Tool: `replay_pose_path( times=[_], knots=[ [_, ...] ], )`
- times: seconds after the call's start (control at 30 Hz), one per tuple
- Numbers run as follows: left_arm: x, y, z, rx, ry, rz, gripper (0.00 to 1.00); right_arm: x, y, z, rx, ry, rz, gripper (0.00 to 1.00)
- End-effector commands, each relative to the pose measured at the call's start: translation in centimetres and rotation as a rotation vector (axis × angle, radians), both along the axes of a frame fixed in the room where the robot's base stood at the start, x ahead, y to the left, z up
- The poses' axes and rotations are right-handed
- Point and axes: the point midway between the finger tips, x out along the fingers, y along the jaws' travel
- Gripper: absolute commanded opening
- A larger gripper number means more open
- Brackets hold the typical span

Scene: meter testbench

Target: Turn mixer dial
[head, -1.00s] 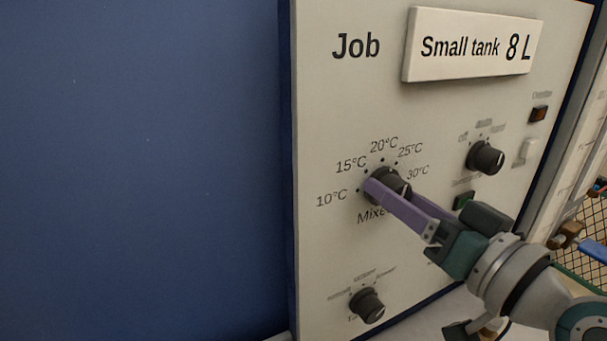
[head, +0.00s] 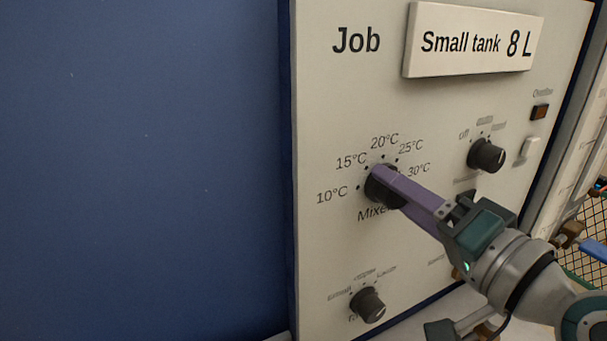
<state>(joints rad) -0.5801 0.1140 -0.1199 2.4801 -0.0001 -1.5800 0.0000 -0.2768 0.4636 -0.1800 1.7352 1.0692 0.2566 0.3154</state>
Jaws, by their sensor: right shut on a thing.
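The mixer dial (head: 377,190) is a dark round knob on the pale panel, with marks from 10°C to 30°C around its upper side. My right gripper (head: 386,183) comes in from the lower right and is shut on the dial, its purple fingers across the knob. The fingers cover much of the dial and part of the "Mixer" label. The dial's pointer is hidden, so I cannot read its setting. My left gripper is not in view.
Another dark knob (head: 486,156) sits to the upper right, and a third knob (head: 367,305) is below. A "Small tank 8 L" plate (head: 473,42) is fixed at the top. A dark indicator (head: 540,111) and a pale switch (head: 530,146) are at the right. A plain blue surface (head: 140,170) fills the left.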

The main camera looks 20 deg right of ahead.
Motion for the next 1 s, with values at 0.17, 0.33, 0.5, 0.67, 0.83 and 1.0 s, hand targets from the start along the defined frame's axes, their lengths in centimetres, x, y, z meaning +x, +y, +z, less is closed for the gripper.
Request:
replay_pose_path(
  times=[0.17, 0.33, 0.5, 0.67, 0.83, 1.0],
  knots=[
    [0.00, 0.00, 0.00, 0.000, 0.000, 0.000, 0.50, 0.00, 0.01, 0.03, 0.008, 0.000, -0.001, 0.00],
    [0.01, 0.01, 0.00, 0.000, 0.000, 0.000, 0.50, 0.00, 0.00, 0.04, 0.007, 0.000, -0.001, 0.00],
    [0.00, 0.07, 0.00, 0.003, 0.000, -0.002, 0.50, 0.00, 0.00, 0.04, 0.006, 0.000, -0.001, 0.63],
    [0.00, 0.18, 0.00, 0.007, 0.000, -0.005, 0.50, 0.00, 0.00, 0.02, 0.006, 0.000, -0.001, 0.81],
    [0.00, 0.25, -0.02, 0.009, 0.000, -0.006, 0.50, 0.00, 0.00, 0.01, 0.006, 0.000, 0.000, 0.81],
    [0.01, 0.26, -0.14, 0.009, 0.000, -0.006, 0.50, -0.47, -0.04, -0.09, 0.006, 0.002, 0.000, 0.81]
  ],
)
